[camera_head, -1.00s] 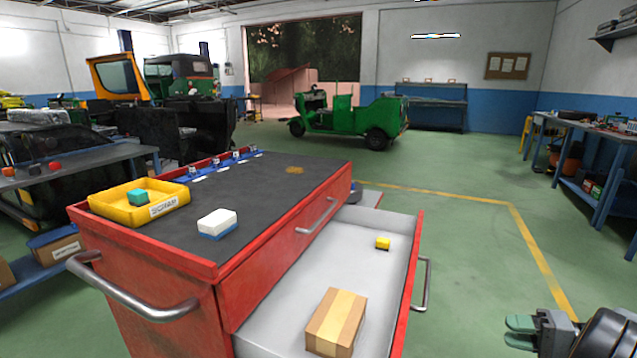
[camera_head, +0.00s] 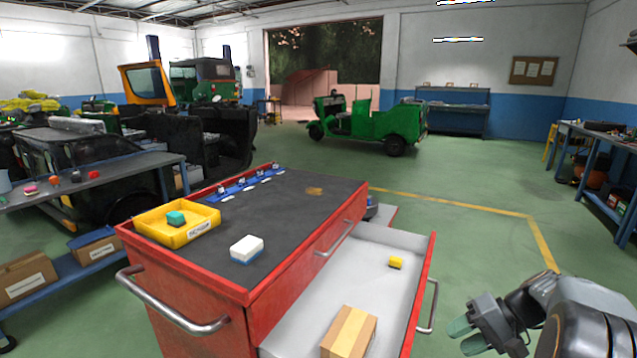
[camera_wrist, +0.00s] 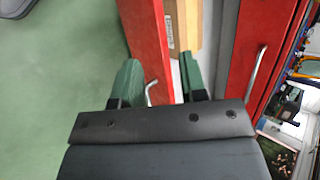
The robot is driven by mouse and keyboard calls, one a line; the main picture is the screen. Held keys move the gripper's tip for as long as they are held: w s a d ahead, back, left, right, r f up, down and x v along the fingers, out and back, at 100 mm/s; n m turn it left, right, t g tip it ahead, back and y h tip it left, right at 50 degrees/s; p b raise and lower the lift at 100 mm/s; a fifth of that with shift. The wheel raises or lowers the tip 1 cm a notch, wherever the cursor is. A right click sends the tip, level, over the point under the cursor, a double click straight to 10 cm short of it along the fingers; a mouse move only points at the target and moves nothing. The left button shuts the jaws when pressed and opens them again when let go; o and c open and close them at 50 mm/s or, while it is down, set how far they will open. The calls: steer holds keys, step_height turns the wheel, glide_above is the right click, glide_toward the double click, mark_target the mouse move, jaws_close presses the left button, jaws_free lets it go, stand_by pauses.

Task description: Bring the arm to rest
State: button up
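My gripper (camera_head: 466,338) is at the lower right of the head view, to the right of the open drawer, over the green floor. In the wrist view my gripper (camera_wrist: 158,82) has its two green fingers apart with nothing held between them. Beyond the fingers the wrist view shows the red drawer front (camera_wrist: 148,40) and part of a cardboard box (camera_wrist: 185,25). My arm is bent at the right edge of the head view.
A red tool cabinet (camera_head: 180,290) stands in front, its drawer (camera_head: 300,325) pulled out with a cardboard box (camera_head: 349,333) and a yellow block (camera_head: 396,262) inside. On top are a yellow bin (camera_head: 150,222) with a teal block, and a white-blue block (camera_head: 247,249). Floor to the right is clear.

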steer(key=s+a+r+n+t+h+p, duration=0.1)
steer(key=s+a+r+n+h+p, duration=0.1)
steer(key=s+a+r+h+p, duration=0.2)
steer(key=s+a+r+n+t+h+p, duration=0.1)
steer(key=s+a+r+h+p, duration=0.3)
steer(key=a+r+p, duration=0.6)
step_height(320, 180, up, 5)
steer(key=n+h+p, duration=0.1)
steer(key=p, duration=0.1)
steer(key=shift+s+a+n+p, duration=0.2)
steer(key=shift+a+n+p, duration=0.1)
steer(key=shift+n+p, duration=0.1)
